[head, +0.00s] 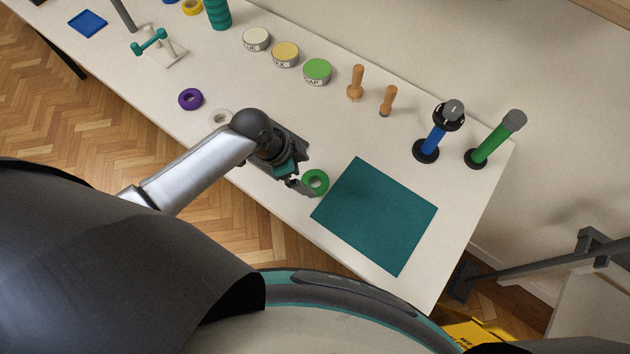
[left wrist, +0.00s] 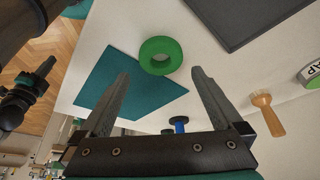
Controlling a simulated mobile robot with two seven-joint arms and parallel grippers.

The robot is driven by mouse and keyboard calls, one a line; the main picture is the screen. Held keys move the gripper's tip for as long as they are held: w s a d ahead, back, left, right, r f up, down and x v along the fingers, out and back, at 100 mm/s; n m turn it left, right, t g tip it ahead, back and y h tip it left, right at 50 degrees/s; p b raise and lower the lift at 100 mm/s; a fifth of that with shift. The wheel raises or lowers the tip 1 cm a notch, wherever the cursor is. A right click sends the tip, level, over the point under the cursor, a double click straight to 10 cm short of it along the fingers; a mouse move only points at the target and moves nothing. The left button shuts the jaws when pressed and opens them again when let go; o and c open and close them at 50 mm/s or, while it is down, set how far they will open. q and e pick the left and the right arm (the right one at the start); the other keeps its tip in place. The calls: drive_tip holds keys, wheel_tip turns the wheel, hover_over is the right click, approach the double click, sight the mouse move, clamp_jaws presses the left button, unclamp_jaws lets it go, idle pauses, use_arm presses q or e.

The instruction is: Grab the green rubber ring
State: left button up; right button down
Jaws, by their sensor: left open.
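The green rubber ring (head: 315,182) lies flat on the white table at the left corner of a teal mat (head: 376,214). My left gripper (head: 302,182) is just left of the ring in the head view and partly overlaps its edge. In the left wrist view the green ring (left wrist: 160,55) shows beyond and between the two spread fingertips of my left gripper (left wrist: 160,75). Nothing is between the fingers. The teal mat (left wrist: 130,85) lies beside the ring there.
A purple ring (head: 190,99) and a pale ring (head: 221,117) lie to the left. The table's front edge is close to the ring.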

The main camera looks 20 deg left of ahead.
sight(318, 184)
use_arm(q)
drive_tip(key=shift+b+x, duration=0.55)
drive_tip(key=shift+x, duration=2)
drive_tip(key=shift+a, duration=0.1)
drive_tip(key=shift+c, duration=0.2)
drive_tip(key=c, duration=1.1)
drive_tip(key=shift+r, duration=0.1)
